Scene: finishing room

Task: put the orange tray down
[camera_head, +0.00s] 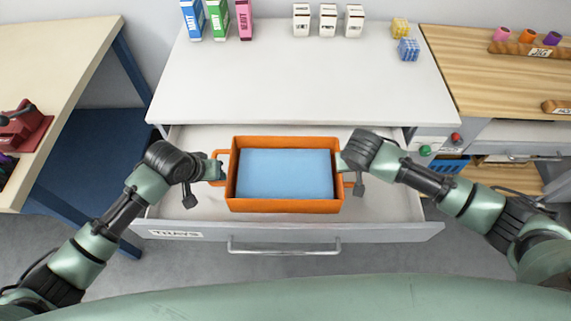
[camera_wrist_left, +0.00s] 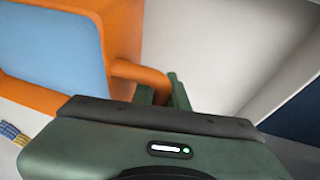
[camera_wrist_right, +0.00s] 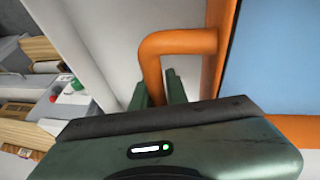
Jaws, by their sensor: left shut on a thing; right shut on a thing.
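The orange tray (camera_head: 286,205) has a light blue floor and a looped handle at each end. In the head view it is level, over the open drawer (camera_head: 400,207) labelled TRAYS. I cannot tell whether it touches the drawer bottom. My left gripper (camera_head: 219,170) is shut on the tray's left handle, which also shows in the left wrist view (camera_wrist_left: 143,74). My right gripper (camera_head: 344,170) is shut on the right handle, which also shows in the right wrist view (camera_wrist_right: 150,65). The fingertips are partly hidden behind the gripper bodies in the wrist views.
The white worktop (camera_head: 290,90) behind is bare in the middle, with cartons (camera_head: 218,18) and white boxes (camera_head: 328,20) at the back. A wooden table (camera_head: 60,60) is on the left, a wooden bench (camera_head: 490,80) on the right.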

